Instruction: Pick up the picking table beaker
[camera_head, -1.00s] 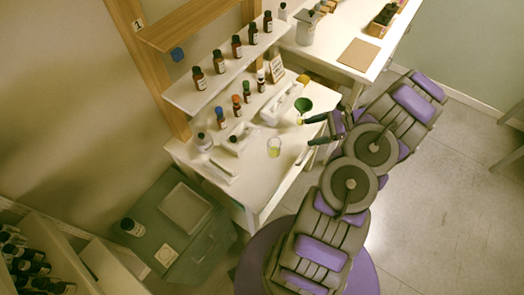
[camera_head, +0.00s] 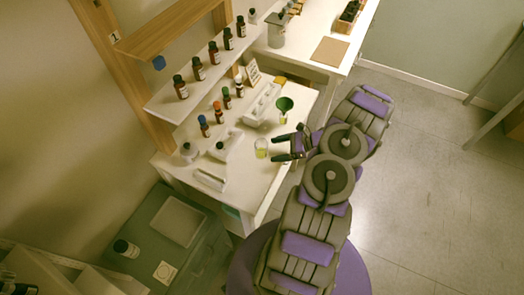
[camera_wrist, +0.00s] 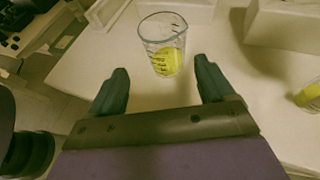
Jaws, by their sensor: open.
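The beaker (camera_head: 261,148) is clear glass with yellow liquid in it and stands upright near the front edge of the white picking table (camera_head: 243,190). In the wrist view the beaker (camera_wrist: 163,45) stands just beyond my fingertips, between their lines and near the middle. My gripper (camera_head: 272,149) is open and empty at the beaker's right side. Its two dark fingers (camera_wrist: 161,78) show in the wrist view, apart from the glass. Nothing hides the beaker.
A green funnel (camera_head: 284,104) over a small yellow vessel stands behind the beaker. White holders (camera_head: 226,145) and several small bottles stand to its left. A shelf of brown bottles (camera_head: 197,69) hangs above.

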